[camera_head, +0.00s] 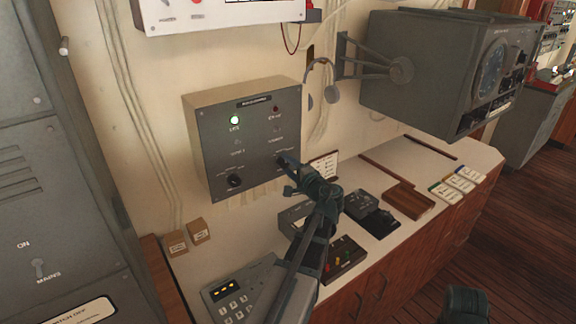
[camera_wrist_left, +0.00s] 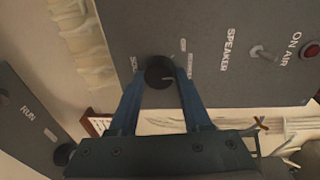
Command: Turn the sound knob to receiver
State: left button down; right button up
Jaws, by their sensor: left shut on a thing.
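The grey wall panel (camera_head: 215,150) carries a lit green lamp, a red lamp, small switches and two black knobs along its lower part. The sound knob (camera_wrist_left: 160,70) is the right-hand one, round and black with a short pale pointer line. In the wrist view small lettering sits beside it, too small to read surely. My left gripper (camera_head: 284,163) is shut on this knob, one finger on each side, and covers most of it in the head view. The left gripper also shows in the wrist view (camera_wrist_left: 161,85). My right gripper's fingers are not visible.
The second knob (camera_head: 234,181) is lower left on the panel. Below, the counter holds a keypad unit (camera_head: 238,296), a box with coloured buttons (camera_head: 343,258) and a black handset unit (camera_head: 368,210). A headset (camera_head: 322,82) hangs right of the panel, near a radar housing (camera_head: 440,75).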

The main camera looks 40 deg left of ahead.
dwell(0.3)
pick_arm(q)
jog(key=shift+c, duration=1.8)
grip_release()
jog(key=p+v, duration=0.1)
jog(key=v, duration=1.3)
jog(key=shift+f, duration=0.15)
jog(key=s+d+f+n+g+h, duration=0.1)
jog(key=s+d+f+g+h, duration=0.3)
jog(key=d+f+h, duration=0.85)
jog(key=s+d+f, duration=0.2)
jog(key=s+d, duration=0.1)
jog(key=d, duration=0.4)
jog(key=s+d+f+g+h, duration=0.1)
jog(key=s+d+f, duration=0.2)
jog(key=d, duration=0.3)
jog(key=s+d+f+g+h, duration=0.1)
jog(key=s+d+f, duration=0.1)
jog(key=s+d, duration=0.2)
jog(key=d, duration=0.3)
jog(key=shift+d+f+m, duration=0.25)
jog(key=shift+d+m, duration=0.05)
jog(key=shift+m, duration=0.1)
